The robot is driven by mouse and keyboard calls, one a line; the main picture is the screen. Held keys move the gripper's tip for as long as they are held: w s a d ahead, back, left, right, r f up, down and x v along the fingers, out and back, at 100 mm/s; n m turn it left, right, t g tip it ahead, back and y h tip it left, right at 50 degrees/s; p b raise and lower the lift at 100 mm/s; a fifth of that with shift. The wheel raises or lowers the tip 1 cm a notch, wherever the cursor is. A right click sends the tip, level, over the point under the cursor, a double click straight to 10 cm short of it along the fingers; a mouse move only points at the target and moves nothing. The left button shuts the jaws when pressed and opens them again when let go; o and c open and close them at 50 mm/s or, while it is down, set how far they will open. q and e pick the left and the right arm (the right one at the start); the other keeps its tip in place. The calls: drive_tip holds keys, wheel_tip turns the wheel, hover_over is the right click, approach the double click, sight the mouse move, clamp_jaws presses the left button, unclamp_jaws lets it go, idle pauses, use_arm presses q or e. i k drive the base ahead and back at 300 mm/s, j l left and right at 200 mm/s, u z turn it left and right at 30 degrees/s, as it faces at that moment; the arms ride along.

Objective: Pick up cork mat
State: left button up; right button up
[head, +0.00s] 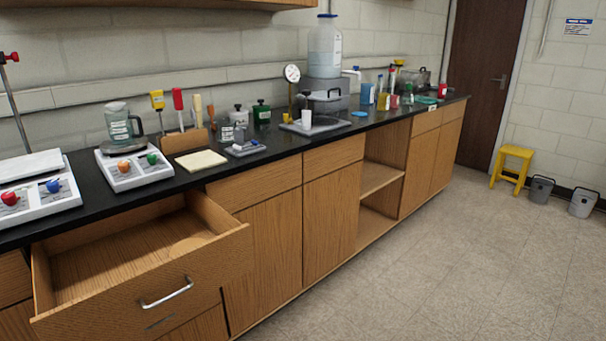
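A round, flat, light-brown disc that looks like the cork mat (188,245) lies in the open drawer (140,283), towards its right front. Its colour is close to the wooden drawer floor, and the drawer's front panel hides its near edge. Neither of my grippers shows in the head view.
The drawer is pulled out below the black counter (75,213). On the counter stand two white hotplates (130,165), a pale square pad (201,160), bottles and tools. A yellow stool (515,160) and two bins stand far right. The floor (430,250) is clear.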

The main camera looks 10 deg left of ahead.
sight(182, 245)
drive_tip(key=u, duration=0.95)
drive_tip(key=i+j+z, duration=0.1)
drive_tip(key=j+z, duration=0.4)
drive_tip(key=j, duration=0.5)
drive_tip(key=k+j+z, duration=0.1)
drive_tip(key=j+z, duration=0.35)
drive_tip(key=j, duration=0.5)
drive_tip(key=i+l, duration=0.4)
